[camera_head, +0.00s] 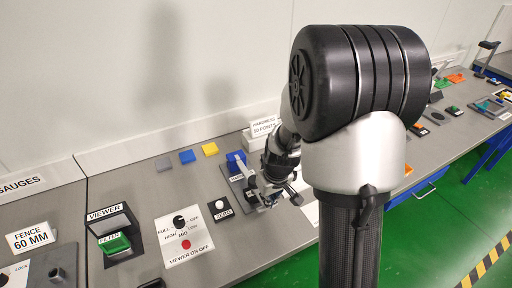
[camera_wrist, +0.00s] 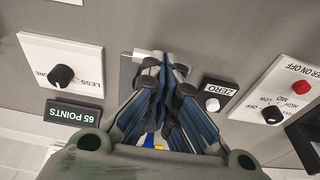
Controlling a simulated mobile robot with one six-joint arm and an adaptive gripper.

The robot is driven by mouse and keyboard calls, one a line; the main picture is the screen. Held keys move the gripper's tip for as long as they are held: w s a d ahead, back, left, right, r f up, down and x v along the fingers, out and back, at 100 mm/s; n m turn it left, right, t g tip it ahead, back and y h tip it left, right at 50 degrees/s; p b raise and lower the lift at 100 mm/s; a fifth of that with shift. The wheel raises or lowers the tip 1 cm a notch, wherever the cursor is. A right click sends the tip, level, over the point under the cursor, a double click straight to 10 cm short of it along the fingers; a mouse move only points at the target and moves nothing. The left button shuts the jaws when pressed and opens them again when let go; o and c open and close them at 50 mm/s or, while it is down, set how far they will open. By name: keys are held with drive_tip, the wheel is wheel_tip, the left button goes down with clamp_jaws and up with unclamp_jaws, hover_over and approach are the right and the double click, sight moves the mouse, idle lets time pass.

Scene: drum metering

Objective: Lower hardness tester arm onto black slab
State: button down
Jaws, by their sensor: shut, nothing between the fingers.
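My gripper (camera_head: 268,200) is low over the bench, beside a grey plate (camera_head: 238,181) with a blue block (camera_head: 236,160) at its back. A sign reading HARDNESS 50 POINTS (camera_head: 264,126) stands behind. In the wrist view my gripper (camera_wrist: 165,62) has its blue-padded fingers together, with nothing seen held, over a light metal plate (camera_wrist: 128,64). A dark label reading 65 POINTS (camera_wrist: 72,112) lies beside it. The tester arm and black slab cannot be made out; my gripper and arm cover much of that spot.
A ZERO button (camera_head: 221,207), a viewer knob panel (camera_head: 183,236) and a green filter block (camera_head: 115,243) lie left of my gripper. Grey (camera_head: 163,163), blue (camera_head: 187,157) and yellow (camera_head: 210,149) pieces lie along the back. A LESS/MORE knob panel (camera_wrist: 62,66) is nearby.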

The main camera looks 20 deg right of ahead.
drive_tip(key=shift+w+r+p, duration=0.1)
drive_tip(key=shift+r+p, duration=0.35)
drive_tip(key=shift+r, duration=0.05)
wheel_tip(320, 180, up, 4)
drive_tip(key=p, duration=0.3)
drive_tip(key=shift+w+r, duration=0.1)
drive_tip(key=shift+r, duration=0.1)
drive_tip(key=s+r+p, duration=0.1)
drive_tip(key=s+r, duration=0.4)
drive_tip(key=r, duration=0.2)
drive_tip(key=shift+p, duration=0.4)
drive_tip(key=shift+s+d, duration=0.1)
drive_tip(key=s+a+r+t, duration=0.1)
drive_tip(key=s+a+r, duration=0.4)
drive_tip(key=s+r, duration=0.1)
drive_tip(key=s+a+r+t+b, duration=0.1)
drive_tip(key=s+a+r, duration=0.5)
drive_tip(key=s, duration=0.3)
drive_tip(key=shift+v, duration=0.75)
